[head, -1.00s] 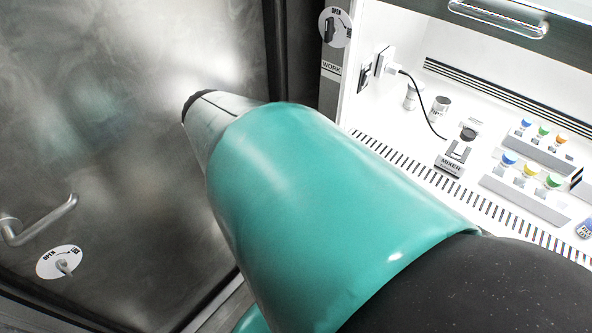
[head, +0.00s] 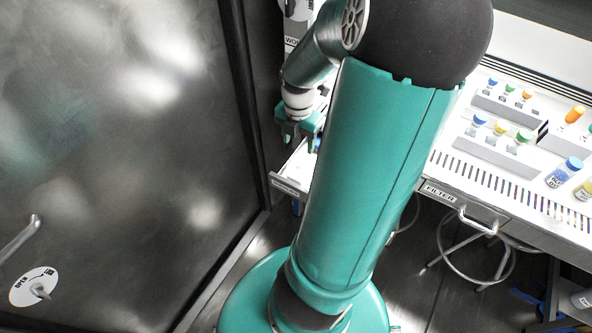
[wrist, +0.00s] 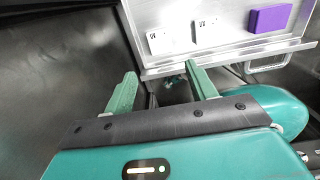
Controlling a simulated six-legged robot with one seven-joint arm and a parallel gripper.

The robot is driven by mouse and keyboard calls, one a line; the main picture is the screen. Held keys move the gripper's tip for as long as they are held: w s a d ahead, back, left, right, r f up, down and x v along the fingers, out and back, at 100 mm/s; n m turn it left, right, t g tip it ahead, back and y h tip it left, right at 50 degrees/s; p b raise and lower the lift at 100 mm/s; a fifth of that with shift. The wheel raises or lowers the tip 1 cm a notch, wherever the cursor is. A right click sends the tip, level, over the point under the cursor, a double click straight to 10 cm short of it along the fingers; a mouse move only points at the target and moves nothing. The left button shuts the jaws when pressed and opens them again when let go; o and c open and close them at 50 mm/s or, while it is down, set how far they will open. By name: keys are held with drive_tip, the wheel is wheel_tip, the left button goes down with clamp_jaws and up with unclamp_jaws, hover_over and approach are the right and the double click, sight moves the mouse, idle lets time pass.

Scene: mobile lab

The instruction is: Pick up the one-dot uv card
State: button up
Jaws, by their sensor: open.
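Two small white cards with dark "UV" print lie in a pale open drawer (wrist: 225,56) in the wrist view. One is the left card (wrist: 158,42), the other the right card (wrist: 207,31). Their dots are too small to count. My gripper (wrist: 160,70) is open and empty, its teal fingers apart just short of the drawer's front edge and below the cards in the picture. In the head view my gripper (head: 298,143) hangs over the drawer (head: 288,184), which my arm partly hides.
A purple block (wrist: 270,19) lies in the drawer, right of the cards. A dark metal door (head: 110,150) stands close on the left. The white workbench (head: 475,165) on the right carries small capped bottles, with a stool (head: 470,250) below it.

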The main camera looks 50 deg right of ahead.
sight(299, 172)
wheel_tip(299, 172, down, 14)
drive_tip(key=shift+r, duration=0.15)
drive_tip(key=shift+d, duration=0.1)
drive_tip(key=c, duration=0.7)
